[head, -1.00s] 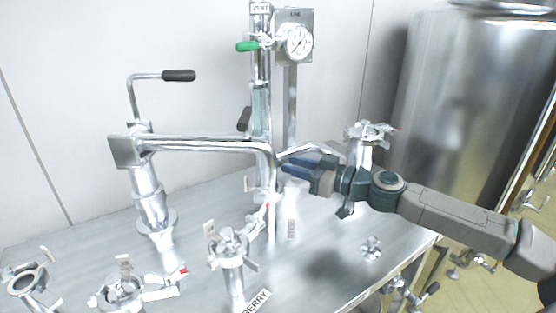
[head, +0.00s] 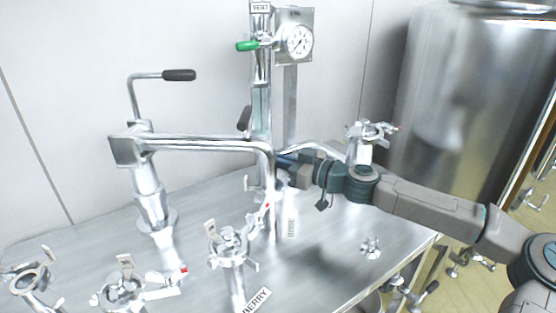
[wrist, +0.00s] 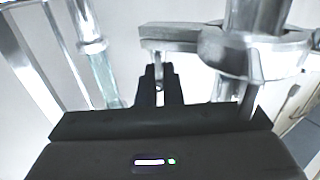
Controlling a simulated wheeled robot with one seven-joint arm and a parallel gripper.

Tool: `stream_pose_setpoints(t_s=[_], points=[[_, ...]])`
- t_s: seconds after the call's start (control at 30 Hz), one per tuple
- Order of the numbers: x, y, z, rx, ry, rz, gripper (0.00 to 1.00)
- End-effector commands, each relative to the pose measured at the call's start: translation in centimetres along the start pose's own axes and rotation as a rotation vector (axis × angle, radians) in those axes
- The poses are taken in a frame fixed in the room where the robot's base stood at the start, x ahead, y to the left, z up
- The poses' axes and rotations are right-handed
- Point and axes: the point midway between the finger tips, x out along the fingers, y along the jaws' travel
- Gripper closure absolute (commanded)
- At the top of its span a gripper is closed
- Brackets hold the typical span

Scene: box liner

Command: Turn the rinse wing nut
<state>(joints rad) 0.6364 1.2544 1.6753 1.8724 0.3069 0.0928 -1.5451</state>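The rinse label (head: 291,227) stands on the tabletop right of the central vertical pipe. In the wrist view a ring clamp (wrist: 240,45) surrounds a metal pipe at upper right. A small metal piece, apparently the wing nut (wrist: 158,60), hangs at the clamp's left end, in line with my dark fingers (wrist: 160,82). The fingers are close together with a narrow gap. I cannot tell whether they touch the piece. The rinse fitting is mostly hidden in the head view.
A horizontal pipe (head: 205,144) with a black-handled lever (head: 179,75) crosses left of my gripper. A clamped fitting (head: 229,246) stands in front, and another (head: 368,140) stands behind my arm. A loose metal part (head: 370,246) lies on the table (head: 325,278). A large tank (head: 450,110) stands right.

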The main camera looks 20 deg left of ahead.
Motion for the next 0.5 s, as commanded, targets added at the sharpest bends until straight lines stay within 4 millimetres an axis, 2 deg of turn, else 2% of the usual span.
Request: stream_pose_setpoints(t_s=[0.17,0.5], points=[[0.03,-0.09,0.31,-0.003,-0.004,0.028,1.00],[0.08,-0.44,0.33,-0.005,-0.006,0.222,1.00]])
